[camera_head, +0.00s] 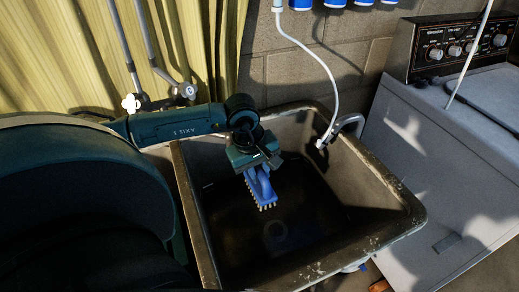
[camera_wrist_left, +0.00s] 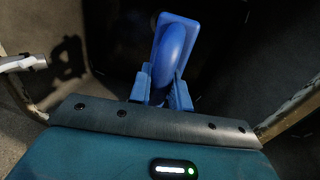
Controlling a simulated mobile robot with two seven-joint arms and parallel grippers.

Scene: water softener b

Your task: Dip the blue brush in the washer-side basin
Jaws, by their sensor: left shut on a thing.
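The blue brush (camera_head: 261,188) hangs below my left gripper (camera_head: 258,170) over the basin (camera_head: 409,212), with its pale bristles pointing down. My left gripper is shut on the brush. In the left wrist view the brush (camera_wrist_left: 174,55) has its curved handle between the blue fingers of the left gripper (camera_wrist_left: 162,88). The basin is a deep, worn grey tub beside the washer, and its inside is dark. The brush appears inside the basin's opening, above the bottom; I cannot tell whether it touches any water. My right gripper is not in view.
The white washer (camera_head: 440,150) with its knob panel (camera_head: 455,47) stands to the right of the basin. A striped curtain (camera_head: 60,55) and pipes with valves (camera_head: 150,98) are behind my left arm.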

